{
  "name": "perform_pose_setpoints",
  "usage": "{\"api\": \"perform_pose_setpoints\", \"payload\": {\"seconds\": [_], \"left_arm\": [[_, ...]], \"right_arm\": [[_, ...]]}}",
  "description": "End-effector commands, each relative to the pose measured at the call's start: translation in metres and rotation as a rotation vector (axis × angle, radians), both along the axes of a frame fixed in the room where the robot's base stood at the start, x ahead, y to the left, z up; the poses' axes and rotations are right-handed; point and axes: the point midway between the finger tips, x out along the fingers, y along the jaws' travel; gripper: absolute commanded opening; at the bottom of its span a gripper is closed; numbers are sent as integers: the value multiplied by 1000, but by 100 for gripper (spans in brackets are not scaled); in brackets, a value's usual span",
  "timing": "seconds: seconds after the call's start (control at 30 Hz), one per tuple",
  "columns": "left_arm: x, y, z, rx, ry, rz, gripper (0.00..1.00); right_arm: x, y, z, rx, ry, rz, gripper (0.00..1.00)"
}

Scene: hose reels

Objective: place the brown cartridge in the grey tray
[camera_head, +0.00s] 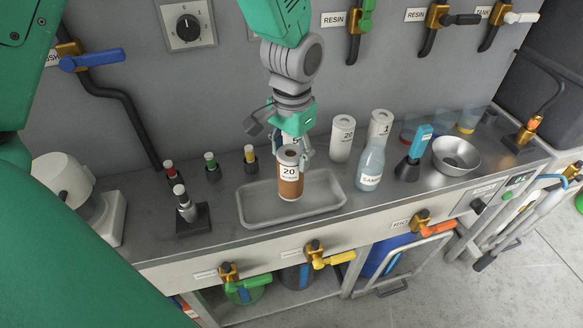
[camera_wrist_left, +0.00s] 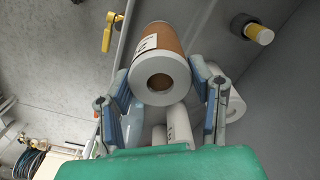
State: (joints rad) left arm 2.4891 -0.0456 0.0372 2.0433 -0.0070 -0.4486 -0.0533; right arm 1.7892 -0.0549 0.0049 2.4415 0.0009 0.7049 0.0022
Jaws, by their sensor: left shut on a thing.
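The brown cartridge (camera_head: 290,180), with a white label reading 20, is upright over the grey tray (camera_head: 255,217) in the head view. My left gripper (camera_head: 298,150) is shut on the cartridge near its top. In the left wrist view the cartridge (camera_wrist_left: 161,74) sits between the two fingers of the left gripper (camera_wrist_left: 160,92), its pale hollow end facing the camera. I cannot tell whether the cartridge's lower end touches the tray floor. The tray holds nothing else that I can see. My right gripper is not in view.
White cartridges (camera_head: 342,138) and a labelled bottle (camera_head: 370,167) stand right of the tray. A metal bowl (camera_head: 455,155) is farther right. Small capped vials (camera_head: 211,166) and a black holder (camera_head: 192,218) stand to the left. Coloured valve handles (camera_head: 334,259) line the bench's front.

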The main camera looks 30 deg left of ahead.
Motion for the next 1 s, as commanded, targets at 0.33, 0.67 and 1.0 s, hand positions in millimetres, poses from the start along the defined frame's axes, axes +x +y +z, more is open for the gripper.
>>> {"api": "perform_pose_setpoints", "payload": {"seconds": [0.33, 0.67, 1.0], "left_arm": [[-1, 3, -38, -3, 0, 1, 0], [0, 2, -37, -2, 0, 1, 69], [1, 2, -24, -3, -5, 1, 69]], "right_arm": [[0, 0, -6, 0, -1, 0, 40], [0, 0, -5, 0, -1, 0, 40], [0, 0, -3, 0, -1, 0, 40]]}}
